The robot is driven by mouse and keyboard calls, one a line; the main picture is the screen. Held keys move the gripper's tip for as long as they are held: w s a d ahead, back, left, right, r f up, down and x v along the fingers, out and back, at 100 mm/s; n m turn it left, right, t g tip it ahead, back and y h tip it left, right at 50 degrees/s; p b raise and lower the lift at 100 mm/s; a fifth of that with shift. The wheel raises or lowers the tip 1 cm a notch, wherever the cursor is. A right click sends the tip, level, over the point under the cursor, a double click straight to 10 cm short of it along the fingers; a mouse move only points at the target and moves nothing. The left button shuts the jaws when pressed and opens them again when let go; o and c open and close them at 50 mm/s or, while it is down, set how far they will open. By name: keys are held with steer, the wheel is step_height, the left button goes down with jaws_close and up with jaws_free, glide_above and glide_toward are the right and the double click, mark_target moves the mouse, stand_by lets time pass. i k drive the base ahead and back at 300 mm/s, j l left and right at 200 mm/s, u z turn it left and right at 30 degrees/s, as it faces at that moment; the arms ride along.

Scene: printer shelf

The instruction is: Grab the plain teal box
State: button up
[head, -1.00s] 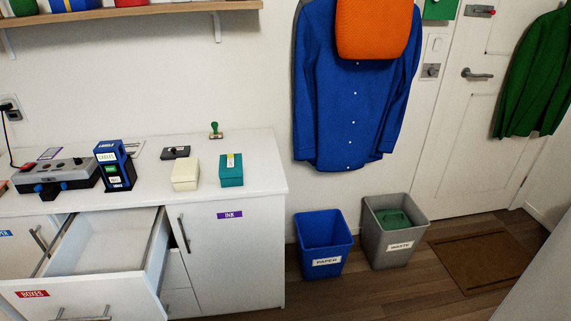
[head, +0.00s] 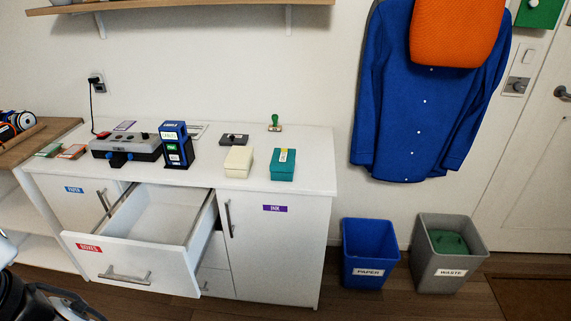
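A teal box (head: 282,164) sits on the right part of the white cabinet top, beside a cream box (head: 238,162). A small white and yellow strip shows on the teal box's top, so it does not look fully plain. No other teal box shows on the cabinet top. Dark and grey parts of my arm show at the lower left corner. My gripper's fingers are not in view.
The open drawer labelled BOXES (head: 137,262) juts out from the white cabinet (head: 318,180) and looks empty. A blue stand (head: 176,145), a black item (head: 234,140) and a green-handled stamp (head: 275,123) stand nearby. Blue (head: 370,253) and grey (head: 446,255) bins are at right.

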mark_target(284, 171)
steer(key=i+j+z, duration=0.1)
steer(key=i, duration=0.3)
steer(key=i+j, duration=0.25)
steer(key=i, duration=0.15)
steer(key=i+j+z, duration=0.15)
steer(key=i, duration=0.25)
